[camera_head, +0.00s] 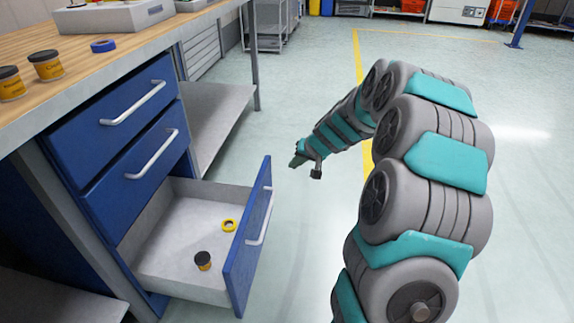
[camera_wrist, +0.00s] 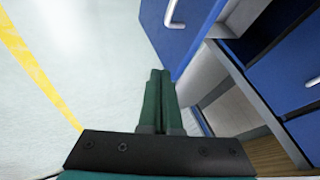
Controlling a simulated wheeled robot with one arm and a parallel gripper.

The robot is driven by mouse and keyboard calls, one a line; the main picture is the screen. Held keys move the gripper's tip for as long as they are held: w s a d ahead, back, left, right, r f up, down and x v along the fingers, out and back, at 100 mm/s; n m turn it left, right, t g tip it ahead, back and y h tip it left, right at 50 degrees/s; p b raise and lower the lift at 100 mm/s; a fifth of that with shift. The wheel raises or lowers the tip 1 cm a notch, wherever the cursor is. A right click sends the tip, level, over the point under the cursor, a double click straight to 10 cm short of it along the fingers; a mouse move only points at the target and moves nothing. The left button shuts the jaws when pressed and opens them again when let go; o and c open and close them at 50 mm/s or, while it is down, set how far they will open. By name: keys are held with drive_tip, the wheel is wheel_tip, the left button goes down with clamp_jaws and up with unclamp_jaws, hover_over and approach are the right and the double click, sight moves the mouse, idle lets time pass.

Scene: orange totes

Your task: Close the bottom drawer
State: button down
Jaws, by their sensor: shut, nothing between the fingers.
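The bottom drawer (camera_head: 182,236) of the blue cabinet is pulled out. Its blue front (camera_head: 241,256) with a silver handle (camera_head: 261,216) faces right. Inside it lie a yellow tape roll (camera_head: 229,225) and a small dark-lidded jar (camera_head: 203,261). My gripper (camera_head: 297,161) is above the floor, beyond and to the right of the drawer front, apart from it. In the wrist view my gripper's green fingers (camera_wrist: 158,76) are together and empty. The drawer front (camera_wrist: 177,30) shows there at the top, beside the fingertips.
The two upper drawers (camera_head: 118,115) are shut. The wooden bench top (camera_head: 78,50) holds jars (camera_head: 46,65), a blue tape roll (camera_head: 103,46) and a grey box (camera_head: 113,14). A low grey shelf (camera_head: 214,112) is behind the drawers. The floor (camera_head: 290,230) right of the drawer is clear.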

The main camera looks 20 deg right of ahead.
sight(266, 176)
drive_tip(key=shift+w+a+f+p, duration=0.15)
drive_tip(key=shift+w+a+f, duration=0.75)
drive_tip(key=shift+w+f, duration=0.25)
drive_tip(key=shift+w+a+f+p, duration=0.2)
drive_tip(key=shift+w+a+f, duration=0.75)
drive_tip(key=shift+w+f, duration=0.15)
drive_tip(key=shift+w+a+f+p, duration=0.15)
drive_tip(key=shift+w+a+f, duration=0.75)
drive_tip(key=shift+w+f, duration=0.25)
